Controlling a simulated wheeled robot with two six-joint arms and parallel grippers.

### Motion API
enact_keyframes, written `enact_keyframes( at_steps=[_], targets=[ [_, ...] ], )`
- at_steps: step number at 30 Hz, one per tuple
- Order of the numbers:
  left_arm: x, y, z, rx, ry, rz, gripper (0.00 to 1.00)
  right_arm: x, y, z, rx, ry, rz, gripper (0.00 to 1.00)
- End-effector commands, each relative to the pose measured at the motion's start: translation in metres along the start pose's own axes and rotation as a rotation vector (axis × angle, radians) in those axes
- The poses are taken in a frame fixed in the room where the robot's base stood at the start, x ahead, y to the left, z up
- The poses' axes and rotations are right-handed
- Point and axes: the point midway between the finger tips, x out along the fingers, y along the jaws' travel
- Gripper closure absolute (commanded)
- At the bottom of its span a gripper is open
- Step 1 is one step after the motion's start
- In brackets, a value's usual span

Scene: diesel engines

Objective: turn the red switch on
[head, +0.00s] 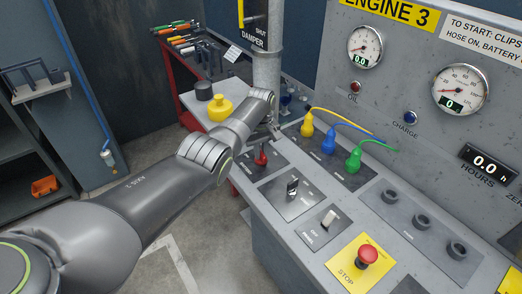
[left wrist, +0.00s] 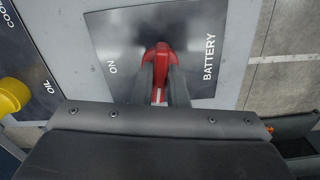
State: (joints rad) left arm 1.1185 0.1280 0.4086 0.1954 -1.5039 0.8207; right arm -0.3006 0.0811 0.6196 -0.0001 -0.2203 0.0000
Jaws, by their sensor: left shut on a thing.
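The red switch (head: 262,156) sits on a dark plate at the near left end of the control panel. In the left wrist view the red switch (left wrist: 162,55) stands on the plate marked BATTERY, with the word ON to its left. My left gripper (left wrist: 161,78) has its two dark fingers on either side of the red handle and is shut on it. In the head view my left arm reaches over the panel's left side, and the fingers are small and partly hidden there. My right gripper is not in view.
A black rotary switch (head: 292,187), a white toggle (head: 329,218) and a red stop button (head: 367,257) line the panel's near side. Yellow, blue and green plugs (head: 354,159) with cables stand behind. A vertical pipe (head: 266,70) rises close beyond my wrist.

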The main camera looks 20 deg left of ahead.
Motion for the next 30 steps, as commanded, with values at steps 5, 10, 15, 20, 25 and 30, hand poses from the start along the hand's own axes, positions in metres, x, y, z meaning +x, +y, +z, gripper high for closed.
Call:
enact_keyframes(
  at_steps=[5, 10, 15, 20, 25, 30],
  targets=[
    [-0.0009, 0.0003, 0.0003, 0.160, -0.001, 0.001, 1.00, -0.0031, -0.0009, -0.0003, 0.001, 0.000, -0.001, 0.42],
    [-0.0006, 0.0002, 0.0004, 0.321, -0.001, 0.000, 1.00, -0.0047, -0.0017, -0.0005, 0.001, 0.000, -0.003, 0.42],
    [-0.0007, 0.0004, 0.0003, 0.483, -0.001, 0.001, 1.00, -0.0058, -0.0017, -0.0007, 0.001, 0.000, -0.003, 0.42],
    [-0.0007, 0.0004, 0.0003, 0.635, -0.001, 0.001, 1.00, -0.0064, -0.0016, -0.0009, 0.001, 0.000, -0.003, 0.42],
    [-0.0006, 0.0005, 0.0002, 0.796, 0.000, 0.001, 1.00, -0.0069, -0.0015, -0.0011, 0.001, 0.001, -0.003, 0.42],
    [-0.0006, 0.0005, 0.0002, 0.957, 0.000, 0.001, 1.00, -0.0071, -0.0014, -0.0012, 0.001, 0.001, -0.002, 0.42]
  ],
)
